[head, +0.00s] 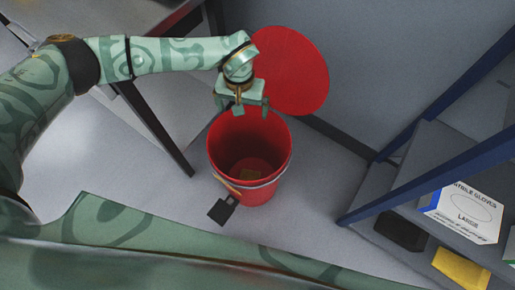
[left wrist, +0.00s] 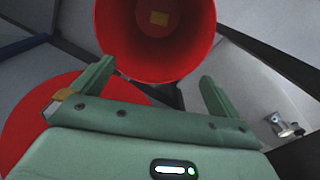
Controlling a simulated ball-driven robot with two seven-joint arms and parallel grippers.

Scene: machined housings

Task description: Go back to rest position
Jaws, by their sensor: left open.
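My left gripper (head: 240,104) is above the back rim of a red bin (head: 250,190). Its two fingers are spread apart with nothing between them, as the left wrist view (left wrist: 158,95) also shows. The bin is open, and its round red lid (head: 297,70) is raised behind it. My right gripper is in neither view.
A dark pedal (head: 222,210) sticks out at the bin's front. A blue-framed shelf (head: 400,188) at the right holds a box of nitrile gloves (head: 464,211), a black item (head: 400,230) and a yellow item (head: 460,268). A table leg (head: 155,130) stands left of the bin.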

